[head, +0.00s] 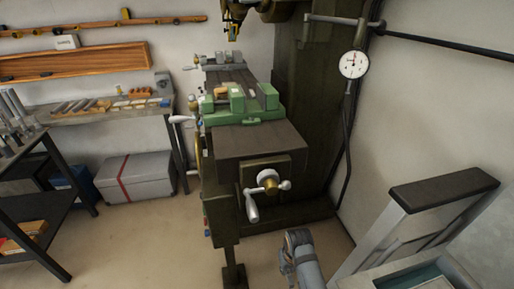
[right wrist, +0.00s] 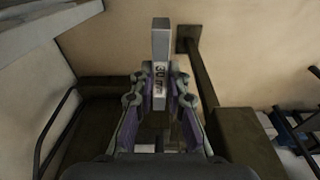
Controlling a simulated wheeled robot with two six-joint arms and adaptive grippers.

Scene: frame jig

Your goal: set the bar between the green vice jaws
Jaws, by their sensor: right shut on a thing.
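The green vice (head: 246,118) sits on the dark table of a milling machine in the head view. Its green jaws (head: 237,101) stand apart, with a gap between them. A grey bar (right wrist: 160,40) marked "30 mm" shows in the right wrist view. My right gripper (right wrist: 159,80) is shut on it, and the bar sticks out past the fingertips. In the head view my right arm shows low in the middle, in front of the machine and well short of the vice; the bar cannot be made out there. My left gripper is not in view.
The milling machine's front handwheel (head: 268,181) and crank stick out towards me. A dial gauge (head: 353,64) hangs at the right. A workbench (head: 112,110) with small parts and a grey case (head: 139,178) stand at the left. The floor before the machine is clear.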

